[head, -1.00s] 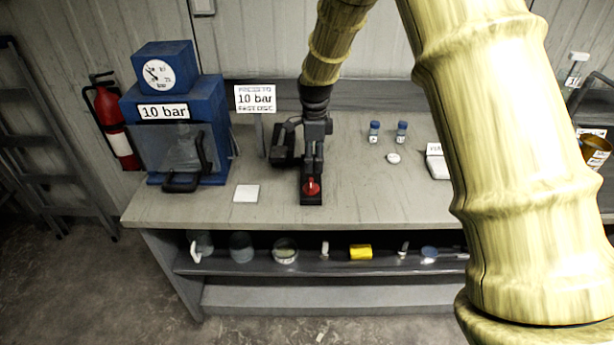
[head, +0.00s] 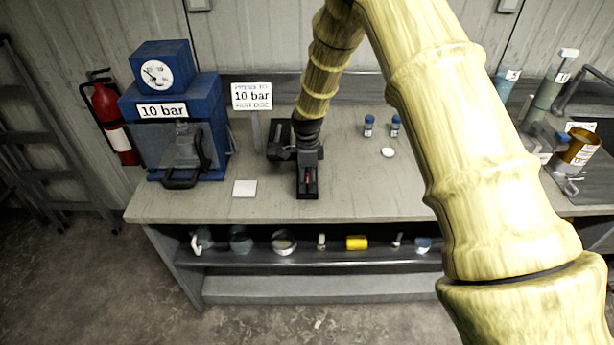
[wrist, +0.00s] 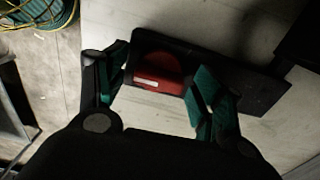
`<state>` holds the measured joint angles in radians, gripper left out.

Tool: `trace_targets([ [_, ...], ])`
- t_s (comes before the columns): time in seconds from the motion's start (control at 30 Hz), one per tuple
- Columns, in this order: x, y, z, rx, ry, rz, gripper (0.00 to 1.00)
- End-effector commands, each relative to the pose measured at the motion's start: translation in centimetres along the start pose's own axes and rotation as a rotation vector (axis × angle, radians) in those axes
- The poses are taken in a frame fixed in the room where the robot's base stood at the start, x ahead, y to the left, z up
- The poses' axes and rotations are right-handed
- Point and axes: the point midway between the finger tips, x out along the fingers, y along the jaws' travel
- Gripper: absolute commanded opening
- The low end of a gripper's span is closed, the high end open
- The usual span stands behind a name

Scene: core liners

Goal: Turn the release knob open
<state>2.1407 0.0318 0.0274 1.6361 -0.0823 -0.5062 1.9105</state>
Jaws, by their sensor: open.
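A red part, which looks like the release knob (wrist: 160,72), shows in the wrist view with a small pale label or mark on it. It sits on or beside a dark flat base (wrist: 258,88). My gripper (wrist: 160,88) is open, with one green-padded finger on each side of the red part. I cannot tell whether the fingers touch it. In the head view my gripper (head: 306,157) is low over the black base (head: 308,190) near the bench's front edge. Only a sliver of red shows there, as the gripper hides the rest.
A blue press (head: 178,108) with a gauge and a clear guard stands left on the bench (head: 365,190). A 10 bar sign (head: 252,96) stands behind my gripper.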

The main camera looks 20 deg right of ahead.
Motion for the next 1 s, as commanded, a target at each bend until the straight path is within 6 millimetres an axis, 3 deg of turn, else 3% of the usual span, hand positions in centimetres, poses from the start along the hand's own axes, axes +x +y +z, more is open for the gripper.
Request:
trace_targets([
  [0.33, 0.3, 0.01, -0.04, 0.0, 0.0, 0.0, 0.68],
  [0.6, 0.28, 0.01, -0.06, 0.0, 0.0, 0.0, 0.22],
  [1.0, 0.35, -0.04, -0.05, -0.057, 0.0, -0.001, 0.22],
])
